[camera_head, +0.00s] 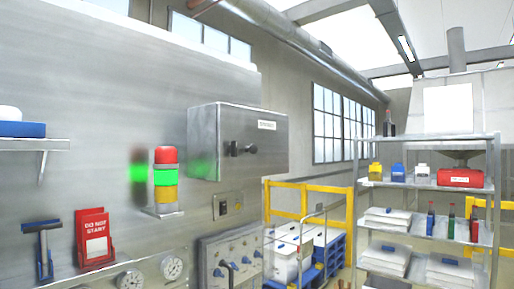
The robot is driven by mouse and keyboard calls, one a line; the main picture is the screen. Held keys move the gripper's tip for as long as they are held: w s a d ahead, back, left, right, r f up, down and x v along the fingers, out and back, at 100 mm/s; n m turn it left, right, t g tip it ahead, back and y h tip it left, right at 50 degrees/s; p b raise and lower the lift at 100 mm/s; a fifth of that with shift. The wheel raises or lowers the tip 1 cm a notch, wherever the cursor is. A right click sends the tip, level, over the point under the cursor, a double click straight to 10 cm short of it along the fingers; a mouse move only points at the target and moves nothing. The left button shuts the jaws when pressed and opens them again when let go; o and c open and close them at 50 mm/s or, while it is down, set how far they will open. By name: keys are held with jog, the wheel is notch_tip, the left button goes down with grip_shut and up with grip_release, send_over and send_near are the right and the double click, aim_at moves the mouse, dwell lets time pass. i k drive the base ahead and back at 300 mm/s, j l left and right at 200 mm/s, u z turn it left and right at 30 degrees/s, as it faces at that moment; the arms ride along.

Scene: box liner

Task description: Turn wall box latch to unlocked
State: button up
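The wall box (205,143) is a grey metal cabinet fixed to the metal wall, right of the signal light in the picture. Its latch (234,149) is a dark handle on the front face, pointing roughly sideways. A small white label sits above and right of the latch. The box door looks closed. I cannot tell from the handle whether it is locked. My gripper is not in view, and nothing touches the box or latch.
A signal light (165,178) with red, green and yellow parts stands left of the box. A red "DO NOT START" sign (95,238) and gauges (172,267) are lower left. A switch panel (232,262) sits below. Stocked shelves (440,137) and yellow railings (283,187) stand right.

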aim_at(232, 149)
jog(key=i+l+u, duration=0.1)
jog(key=i+l, duration=0.25)
jog(key=i+l+u, duration=0.1)
jog(key=i+l, duration=0.2)
jog(key=l, duration=0.2)
